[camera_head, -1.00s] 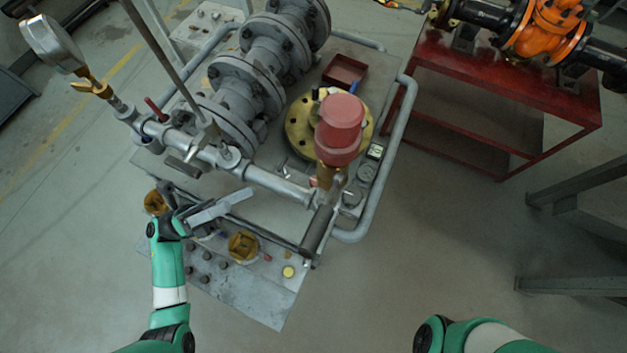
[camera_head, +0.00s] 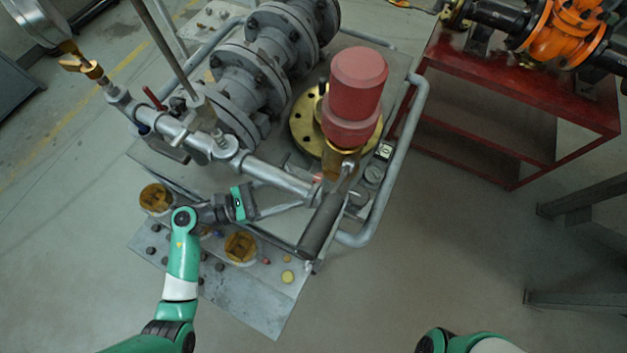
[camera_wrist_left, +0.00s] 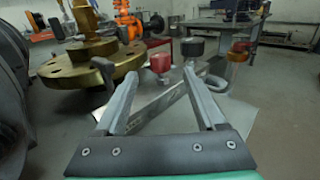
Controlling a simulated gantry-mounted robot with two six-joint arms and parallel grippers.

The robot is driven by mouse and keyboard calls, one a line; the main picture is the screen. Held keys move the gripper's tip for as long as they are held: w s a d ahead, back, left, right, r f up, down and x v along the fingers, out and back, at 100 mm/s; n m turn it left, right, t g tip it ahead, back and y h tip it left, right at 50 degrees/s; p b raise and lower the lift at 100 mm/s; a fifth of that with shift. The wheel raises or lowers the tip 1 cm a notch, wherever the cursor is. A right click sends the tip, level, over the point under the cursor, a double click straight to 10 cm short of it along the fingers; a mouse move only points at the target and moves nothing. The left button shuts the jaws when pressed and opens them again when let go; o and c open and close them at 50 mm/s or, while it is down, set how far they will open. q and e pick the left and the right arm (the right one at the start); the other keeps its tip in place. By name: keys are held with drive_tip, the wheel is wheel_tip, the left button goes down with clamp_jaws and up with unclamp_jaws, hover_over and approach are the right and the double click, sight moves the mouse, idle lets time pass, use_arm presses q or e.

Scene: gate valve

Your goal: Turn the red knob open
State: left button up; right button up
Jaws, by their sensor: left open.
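A small red knob (camera_head: 318,178) shows in the head view by the right end of the grey pipe, mostly hidden by fittings. In the left wrist view, a red knob (camera_wrist_left: 160,62) appears ahead between the fingertips, with a black knob (camera_wrist_left: 192,46) to its right. My left gripper (camera_head: 293,203) points right along the near side of the pipe in the head view. In the wrist view, its fingers (camera_wrist_left: 160,78) are spread and empty, short of the red knob. Only part of my right arm shows at the bottom; its gripper is out of view.
A large red cap (camera_head: 355,95) stands on a brass flange (camera_head: 305,125). The grey pipe (camera_head: 270,172) and a dark cylindrical handle (camera_head: 320,225) lie close to my left gripper. A red table (camera_head: 530,95) stands at right.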

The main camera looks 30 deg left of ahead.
sight(314, 181)
use_arm(q)
drive_tip(key=x, duration=0.6)
drive_tip(key=shift+w+d+b, duration=0.1)
drive_tip(key=shift+b, duration=0.3)
clamp_jaws()
